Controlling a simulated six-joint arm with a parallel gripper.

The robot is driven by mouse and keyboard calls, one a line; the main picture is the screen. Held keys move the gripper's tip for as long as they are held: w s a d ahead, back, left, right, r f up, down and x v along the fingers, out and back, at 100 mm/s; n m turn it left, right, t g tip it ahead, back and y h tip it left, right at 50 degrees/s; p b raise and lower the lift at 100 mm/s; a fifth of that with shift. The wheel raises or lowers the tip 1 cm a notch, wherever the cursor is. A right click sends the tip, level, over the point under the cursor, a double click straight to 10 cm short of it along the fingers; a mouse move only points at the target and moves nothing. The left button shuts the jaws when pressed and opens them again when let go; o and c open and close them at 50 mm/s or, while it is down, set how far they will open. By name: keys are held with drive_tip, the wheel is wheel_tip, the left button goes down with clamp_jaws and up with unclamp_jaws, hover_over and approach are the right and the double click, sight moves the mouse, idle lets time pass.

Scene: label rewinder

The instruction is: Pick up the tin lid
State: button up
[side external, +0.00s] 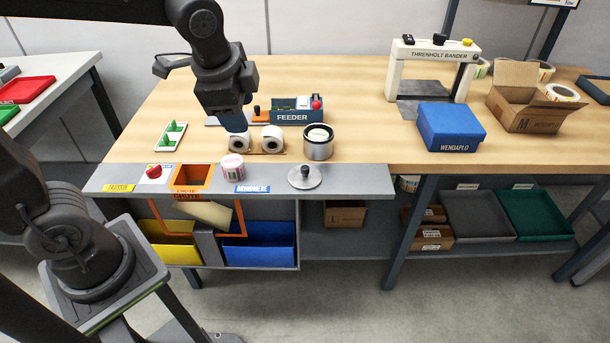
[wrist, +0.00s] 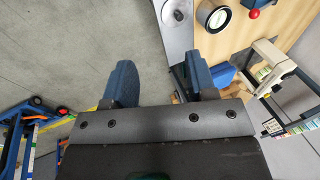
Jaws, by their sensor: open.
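The tin lid (side external: 305,178), a round silver disc with a dark knob on top, lies on the grey front ledge of the bench. It also shows at the top edge of the wrist view (wrist: 178,13), partly cut off. The open tin (side external: 318,148), silver with a dark rim and pale contents, stands behind the lid on the wooden top; it also shows in the wrist view (wrist: 214,17). My gripper (side external: 235,122) hangs over the bench, left of and behind the lid, apart from it. In the wrist view its blue fingers (wrist: 161,78) are spread with nothing between them.
Two white rolls (side external: 259,143) and the feeder (side external: 292,114) stand near my gripper. A pink-labelled roll (side external: 232,167) and an orange chute opening (side external: 192,177) are left of the lid. A blue box (side external: 450,127) sits to the right. The ledge right of the lid is clear.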

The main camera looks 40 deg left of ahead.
drive_tip(key=w+d+f+m+g+y, duration=0.1)
drive_tip(key=w+d+f+m+y, duration=0.1)
drive_tip(key=w+f+m, duration=0.45)
drive_tip(key=m, duration=0.6)
approach(305, 168)
drive_tip(key=shift+g+y, duration=0.3)
drive_tip(key=shift+y, duration=0.1)
drive_tip(key=x, duration=0.4)
drive_tip(key=shift+w+f, duration=0.2)
drive_tip(key=shift+w, duration=0.1)
drive_tip(key=shift+d+x, duration=0.2)
drive_tip(key=shift+x, duration=2.35)
drive_tip(key=shift+f, duration=0.1)
clamp_jaws()
